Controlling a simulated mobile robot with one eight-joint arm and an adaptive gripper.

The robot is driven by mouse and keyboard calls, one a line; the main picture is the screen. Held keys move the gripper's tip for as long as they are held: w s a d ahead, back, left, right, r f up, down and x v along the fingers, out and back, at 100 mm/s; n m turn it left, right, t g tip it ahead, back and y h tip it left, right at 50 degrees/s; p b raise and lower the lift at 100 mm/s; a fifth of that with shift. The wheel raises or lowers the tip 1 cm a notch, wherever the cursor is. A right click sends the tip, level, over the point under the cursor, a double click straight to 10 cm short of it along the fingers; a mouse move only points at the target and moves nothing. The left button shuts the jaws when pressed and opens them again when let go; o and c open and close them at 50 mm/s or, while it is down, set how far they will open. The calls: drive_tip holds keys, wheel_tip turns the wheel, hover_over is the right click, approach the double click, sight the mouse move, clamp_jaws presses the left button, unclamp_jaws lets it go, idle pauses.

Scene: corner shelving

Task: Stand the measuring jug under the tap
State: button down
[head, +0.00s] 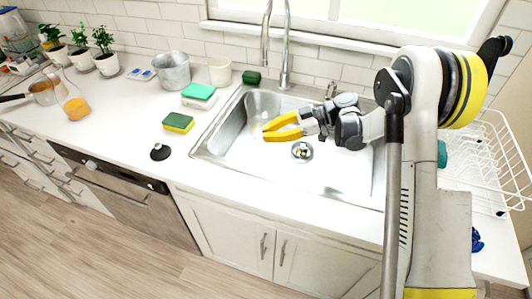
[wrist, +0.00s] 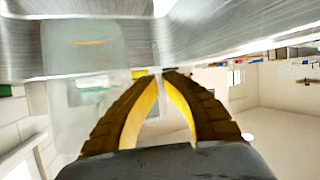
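My gripper (head: 265,132), with yellow fingers, is over the steel sink (head: 200,148), its tips pointing left. A translucent vessel (wrist: 85,95), perhaps the measuring jug, appears beside the left finger in the wrist view. I cannot make out its outline in the head view. The tap (head: 286,50) rises behind the sink, with part of its spout cut off at the top.
A yellow-green sponge (head: 178,123) and a black knob-like item (head: 160,152) lie left of the sink. A white dish rack (head: 485,160) is at right.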

wheel_tip(320, 180, down, 9)
drive_tip(key=b, duration=0.3)
drive_tip(key=shift+r, duration=0.25)
drive_tip(key=c, duration=1.6)
unclamp_jaws()
drive_tip(key=p+v, duration=0.4)
drive_tip(key=v, duration=0.8)
wheel_tip(320, 180, up, 9)
drive_tip(key=s+a+m+t+h, duration=0.1)
drive_tip(key=s+m+h, duration=0.15)
drive_tip(key=m, duration=0.25)
drive_tip(key=s+r+m+t+h, duration=0.2)
drive_tip(key=s+r+m+h, duration=0.2)
drive_tip(key=s+r+m, duration=0.2)
drive_tip(key=s+d+m+t+h, duration=0.1)
drive_tip(key=s+d+m+h, duration=0.1)
drive_tip(key=s, duration=0.4)
drive_tip(key=s+d+r+m+t+h, duration=0.1)
drive_tip(key=s+d+m+t+h, duration=0.1)
drive_tip(key=s, duration=0.4)
drive_tip(key=s+d+r+m+t+h, duration=0.1)
drive_tip(key=s+d+m+h, duration=0.2)
drive_tip(key=s, duration=0.3)
drive_tip(key=shift+s+d+m+t, duration=0.25)
drive_tip(key=shift+d+m+t, duration=0.05)
drive_tip(key=shift+d+m, duration=0.3)
